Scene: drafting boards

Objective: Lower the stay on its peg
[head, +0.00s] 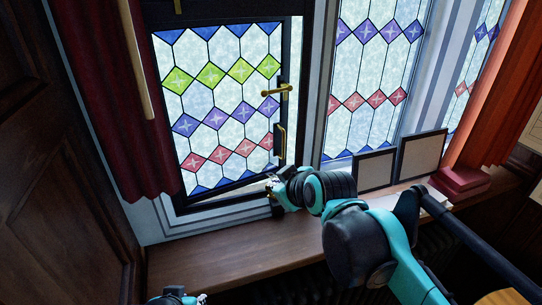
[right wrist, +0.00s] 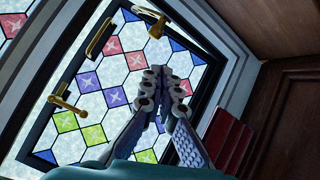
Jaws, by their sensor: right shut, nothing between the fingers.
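The leaded casement window (head: 226,110) stands slightly ajar in its dark frame. A small brass fitting with a dark arm, which looks like the stay (right wrist: 156,26), is at the window's lower corner in the right wrist view. I cannot tell whether it sits on its peg. My right gripper (head: 272,187) is shut and empty at that lower right corner, hiding part of it in the head view. In the right wrist view the right gripper (right wrist: 163,80) shows its fingers together, apart from the stay in the picture. My left gripper (head: 186,298) barely shows at the bottom edge.
A brass handle (head: 277,90) and a dark pull bar (head: 279,145) are on the casement's right side. The wooden sill (head: 230,243) is clear at left. A dark red curtain (head: 125,120) hangs at left.

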